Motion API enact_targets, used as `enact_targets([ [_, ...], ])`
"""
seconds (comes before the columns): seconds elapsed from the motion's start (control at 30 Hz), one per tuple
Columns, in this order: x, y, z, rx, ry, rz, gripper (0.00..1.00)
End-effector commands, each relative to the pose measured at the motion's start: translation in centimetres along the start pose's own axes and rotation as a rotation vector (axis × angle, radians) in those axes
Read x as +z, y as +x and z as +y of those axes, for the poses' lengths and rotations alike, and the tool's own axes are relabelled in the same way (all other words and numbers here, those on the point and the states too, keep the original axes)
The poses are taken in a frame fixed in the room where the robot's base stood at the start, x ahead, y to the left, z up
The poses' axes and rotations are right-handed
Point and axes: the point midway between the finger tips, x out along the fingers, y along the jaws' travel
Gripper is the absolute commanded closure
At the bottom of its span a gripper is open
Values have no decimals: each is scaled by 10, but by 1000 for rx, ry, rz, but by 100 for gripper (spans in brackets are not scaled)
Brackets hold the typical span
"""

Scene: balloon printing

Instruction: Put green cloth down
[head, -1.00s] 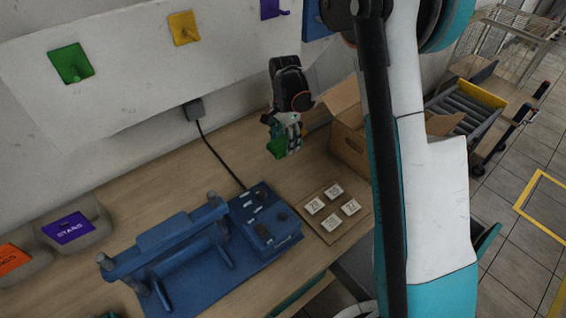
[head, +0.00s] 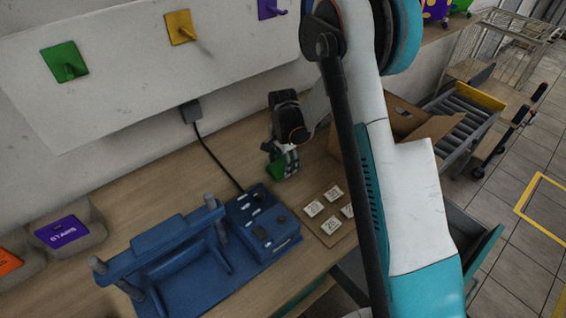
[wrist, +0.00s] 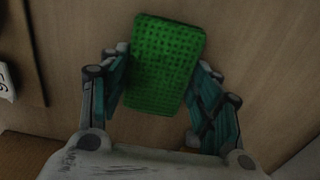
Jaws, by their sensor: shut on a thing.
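The green cloth (wrist: 165,62) is a textured green block-like pad between the two fingers of my gripper (wrist: 160,85) in the wrist view. The fingers press on its left and right sides. In the head view my gripper (head: 283,163) is low over the wooden table (head: 165,188), behind the blue machine. A small part of the green cloth (head: 277,170) shows beneath the fingers there. I cannot tell whether the cloth touches the table.
The blue machine (head: 262,232) stands in front of my gripper. A board with white numbered tiles (head: 313,209) lies to its right, and a cardboard box (head: 400,125) stands behind my arm. Purple (head: 62,230) and orange labelled bins are at left. Bare table lies left of my gripper.

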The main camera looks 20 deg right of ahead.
Motion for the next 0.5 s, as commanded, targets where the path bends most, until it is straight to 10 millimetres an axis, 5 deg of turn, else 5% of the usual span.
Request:
enact_targets([
  [0.13,0,4,0,0,0,0,62],
  [0.17,0,3,0,0,0,0,38],
  [0.23,0,3,0,0,0,0,22],
  [0.5,0,2,0,0,0,0,22],
])
